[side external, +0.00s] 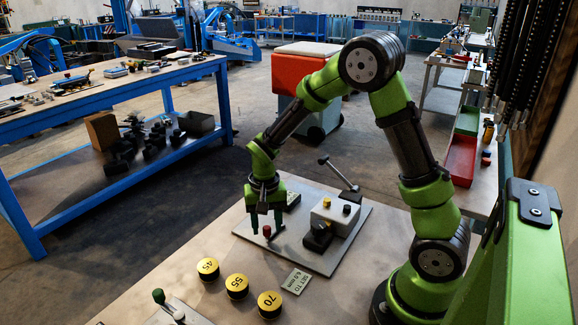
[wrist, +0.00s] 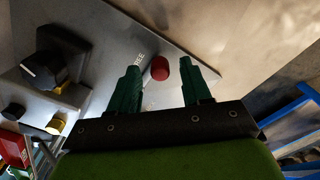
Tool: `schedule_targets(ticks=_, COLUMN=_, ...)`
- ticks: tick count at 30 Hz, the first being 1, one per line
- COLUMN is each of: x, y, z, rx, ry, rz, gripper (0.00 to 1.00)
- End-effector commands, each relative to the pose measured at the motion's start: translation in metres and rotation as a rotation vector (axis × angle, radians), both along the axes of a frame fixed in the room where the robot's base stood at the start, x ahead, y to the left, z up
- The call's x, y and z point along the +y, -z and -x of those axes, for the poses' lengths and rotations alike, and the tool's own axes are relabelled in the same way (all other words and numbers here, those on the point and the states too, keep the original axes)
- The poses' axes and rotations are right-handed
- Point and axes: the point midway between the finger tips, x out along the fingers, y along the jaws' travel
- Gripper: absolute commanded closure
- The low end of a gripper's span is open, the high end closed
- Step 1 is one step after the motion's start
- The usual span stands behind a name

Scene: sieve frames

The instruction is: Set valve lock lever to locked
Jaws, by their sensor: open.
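My gripper (side external: 265,222) points down over the near left part of a grey plate (side external: 318,263), with its fingers apart. A red knob (side external: 267,231) shows between the fingertips, and also in the wrist view (wrist: 160,68). It appears to be the end of the lock lever; the rest of the lever is mostly hidden. The fingers stand on either side of the knob, with no clear contact. Lettering that reads like "FREE" (wrist: 138,58) is on the plate beside it. The word for the locked side is not visible.
A grey box (side external: 336,213) with a black dial (side external: 318,235) stands on the plate; a black-tipped lever (side external: 340,174) rises behind it. Yellow-topped discs (side external: 237,282), a label card (side external: 297,281) and a green-knobbed lever (side external: 159,297) are nearer the camera.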

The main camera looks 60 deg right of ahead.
Motion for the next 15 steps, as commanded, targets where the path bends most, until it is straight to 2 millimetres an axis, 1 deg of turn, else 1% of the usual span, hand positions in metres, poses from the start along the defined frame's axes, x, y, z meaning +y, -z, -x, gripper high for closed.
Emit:
schedule_targets(ticks=8, x=0.0000, y=0.0013, z=0.0000, rx=0.000, ry=0.000, rz=0.000, gripper=0.52)
schedule_targets(ticks=15, x=-0.0001, y=0.0009, z=-0.0001, rx=0.000, ry=0.000, rz=0.000, gripper=0.89)
